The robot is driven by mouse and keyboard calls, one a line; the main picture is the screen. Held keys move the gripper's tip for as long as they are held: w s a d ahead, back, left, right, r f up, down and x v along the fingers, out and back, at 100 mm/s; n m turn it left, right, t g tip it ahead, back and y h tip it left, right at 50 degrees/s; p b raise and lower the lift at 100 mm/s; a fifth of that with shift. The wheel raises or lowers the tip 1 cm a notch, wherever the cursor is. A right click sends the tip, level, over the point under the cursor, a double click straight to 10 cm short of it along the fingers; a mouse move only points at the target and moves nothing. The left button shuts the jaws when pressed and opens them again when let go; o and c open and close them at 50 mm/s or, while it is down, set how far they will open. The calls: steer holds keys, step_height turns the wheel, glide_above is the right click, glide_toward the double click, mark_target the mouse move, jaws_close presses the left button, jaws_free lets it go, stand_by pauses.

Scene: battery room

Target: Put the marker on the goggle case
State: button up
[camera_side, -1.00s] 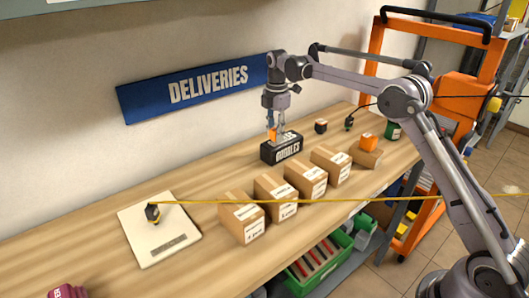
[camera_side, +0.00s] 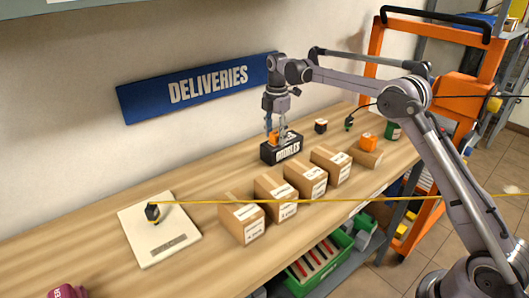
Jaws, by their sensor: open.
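The goggle case (camera_side: 285,152) is a black box with white lettering on the bench, near the wall below the sign. A small orange piece (camera_side: 273,138), which looks like the marker, is on top of the case at its left part. My gripper (camera_side: 277,133) is right above the case, pointing down, with its fingers spread around the orange piece. The fingers partly hide the piece, and I cannot tell how it lies or whether a finger touches it.
A row of cardboard boxes (camera_side: 275,201) stands in front of the case. A small dark item (camera_side: 321,126) and an orange block (camera_side: 368,142) are to the right. A yellow line crosses the view from a white pad (camera_side: 165,245).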

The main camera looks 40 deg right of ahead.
mark_target(275, 132)
step_height(275, 132, up, 12)
stand_by(0.6)
stand_by(0.5)
